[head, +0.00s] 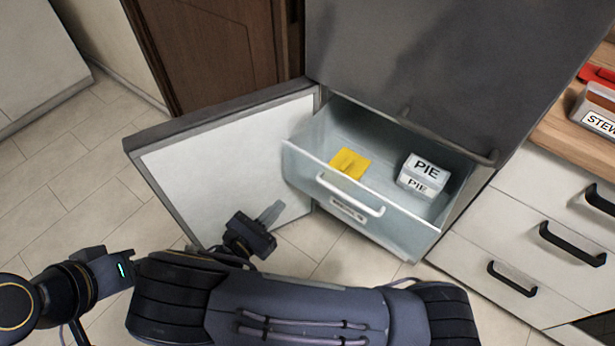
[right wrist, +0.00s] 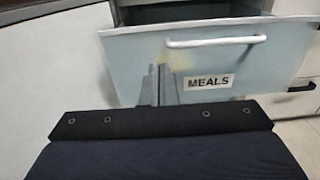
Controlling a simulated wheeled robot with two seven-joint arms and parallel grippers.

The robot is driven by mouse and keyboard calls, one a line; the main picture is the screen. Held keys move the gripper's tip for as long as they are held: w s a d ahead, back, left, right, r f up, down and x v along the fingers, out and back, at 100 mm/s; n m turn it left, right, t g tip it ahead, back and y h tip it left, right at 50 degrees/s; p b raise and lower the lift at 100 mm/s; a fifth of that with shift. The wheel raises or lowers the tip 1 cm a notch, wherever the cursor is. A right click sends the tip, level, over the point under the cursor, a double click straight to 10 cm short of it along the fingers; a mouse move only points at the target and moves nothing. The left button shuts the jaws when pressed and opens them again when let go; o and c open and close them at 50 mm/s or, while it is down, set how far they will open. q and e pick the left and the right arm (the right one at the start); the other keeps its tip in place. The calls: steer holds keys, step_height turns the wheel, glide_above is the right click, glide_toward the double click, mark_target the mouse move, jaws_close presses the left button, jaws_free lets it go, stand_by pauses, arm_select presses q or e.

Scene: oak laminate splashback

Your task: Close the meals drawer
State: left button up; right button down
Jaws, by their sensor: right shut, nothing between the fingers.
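The meals drawer (head: 405,228) is pulled out of the lower part of the grey fridge. Its clear front has a white handle (head: 350,195) and a label, which reads MEALS in the right wrist view (right wrist: 209,82). A yellow packet (head: 350,163) and white boxes marked PIE (head: 425,172) lie inside. My right gripper (head: 277,207) is shut and empty, low in front of the drawer's left part. In the right wrist view its fingers (right wrist: 160,72) overlap the front panel, left of the label and below the handle; contact cannot be told. My left gripper is not in view.
The fridge door (head: 210,165) stands wide open to the left of the drawer, close to my right gripper. White cabinets with black handles (head: 572,245) stand at the right under a wooden counter (head: 565,130). Tiled floor shows at the left.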

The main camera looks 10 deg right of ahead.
mark_target(318, 165)
steer(key=x, duration=1.4)
steer(key=shift+w+a+p, duration=0.1)
steer(key=shift+p, duration=0.2)
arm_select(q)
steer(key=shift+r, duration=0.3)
